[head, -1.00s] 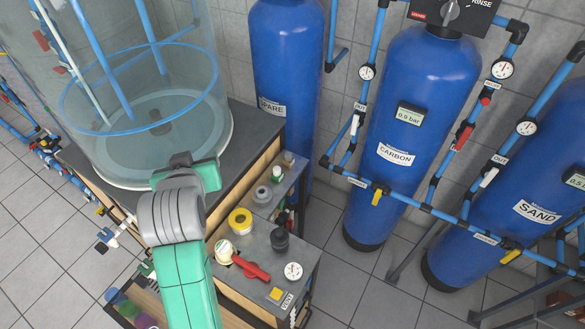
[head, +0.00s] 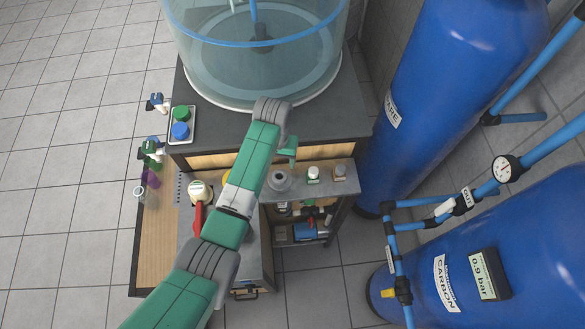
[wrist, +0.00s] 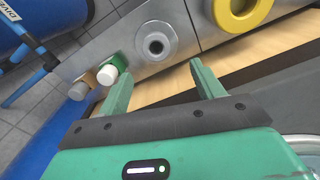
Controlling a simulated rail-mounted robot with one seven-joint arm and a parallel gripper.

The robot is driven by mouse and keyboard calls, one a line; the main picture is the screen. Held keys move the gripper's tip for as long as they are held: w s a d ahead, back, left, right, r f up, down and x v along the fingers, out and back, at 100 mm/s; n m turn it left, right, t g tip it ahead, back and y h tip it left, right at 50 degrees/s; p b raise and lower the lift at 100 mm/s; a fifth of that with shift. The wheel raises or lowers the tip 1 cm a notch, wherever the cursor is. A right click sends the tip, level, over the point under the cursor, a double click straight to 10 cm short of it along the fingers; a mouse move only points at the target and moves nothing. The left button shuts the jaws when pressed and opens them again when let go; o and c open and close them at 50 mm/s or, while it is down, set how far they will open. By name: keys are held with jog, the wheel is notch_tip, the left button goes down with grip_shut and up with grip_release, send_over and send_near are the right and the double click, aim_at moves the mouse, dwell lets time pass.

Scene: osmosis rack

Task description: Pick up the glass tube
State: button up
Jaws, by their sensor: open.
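A small clear vessel (head: 140,193), which may be the glass tube, stands at the left edge of the wooden board, beside purple and green translucent vessels (head: 153,178). It is too small to tell for sure. No glass tube shows in the wrist view. My gripper (wrist: 160,68) is open and empty, its two green fingers apart over the edge of the grey shelf. In the head view my gripper (head: 288,152) is partly hidden by my wrist, well to the right of the clear vessel.
A grey ring-shaped part (wrist: 156,45), a white-capped green bottle (wrist: 113,70), a grey-capped bottle (wrist: 80,88) and a yellow roll (wrist: 243,12) stand near my fingers. A large clear tank (head: 250,65) rises behind. Blue cylinders (head: 440,80) stand at right. Floor at left is clear.

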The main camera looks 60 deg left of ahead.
aim_at(279, 173)
jog(key=f, duration=0.6)
jog(key=shift+s+d+f, duration=0.1)
jog(key=shift+d+f, duration=0.2)
jog(key=shift+d, duration=0.1)
jog(key=shift+f, duration=0.35)
jog(key=shift+c, duration=0.5)
jog(key=c, duration=0.8)
